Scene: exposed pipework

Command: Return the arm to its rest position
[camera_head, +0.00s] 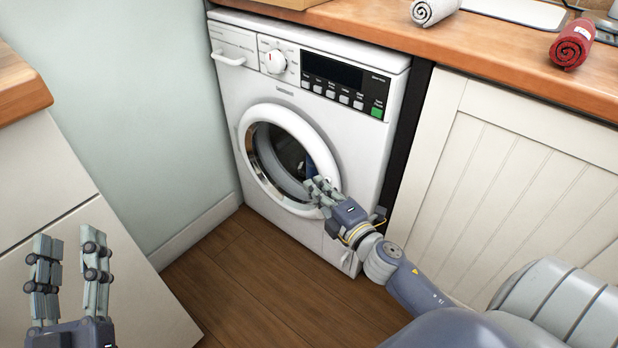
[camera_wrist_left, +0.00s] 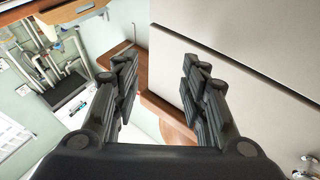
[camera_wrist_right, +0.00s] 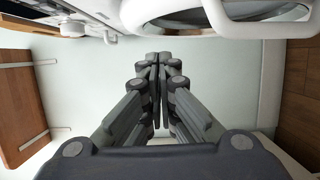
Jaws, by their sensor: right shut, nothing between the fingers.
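My right arm (camera_head: 420,290) reaches in from the lower right of the head view. Its gripper (camera_head: 318,189) is in front of the lower right part of the washing machine's round door (camera_head: 332,165) and covers part of it. In the right wrist view the fingers of this gripper (camera_wrist_right: 160,62) are together with nothing between them. The door ring (camera_wrist_right: 215,14) shows along the top there; I cannot tell whether fingers touch it. My left gripper (camera_head: 68,265) is open and empty at the lower left; its parted fingers also show in the left wrist view (camera_wrist_left: 157,85).
The white washing machine (camera_head: 225,80) stands under a wooden counter (camera_head: 480,50) that bears a white towel roll (camera_head: 433,10) and a red one (camera_head: 572,45). White cabinets (camera_head: 530,190) stand right. A drawer unit (camera_head: 40,190) is close behind my left gripper. Wooden floor (camera_head: 235,280) is clear between.

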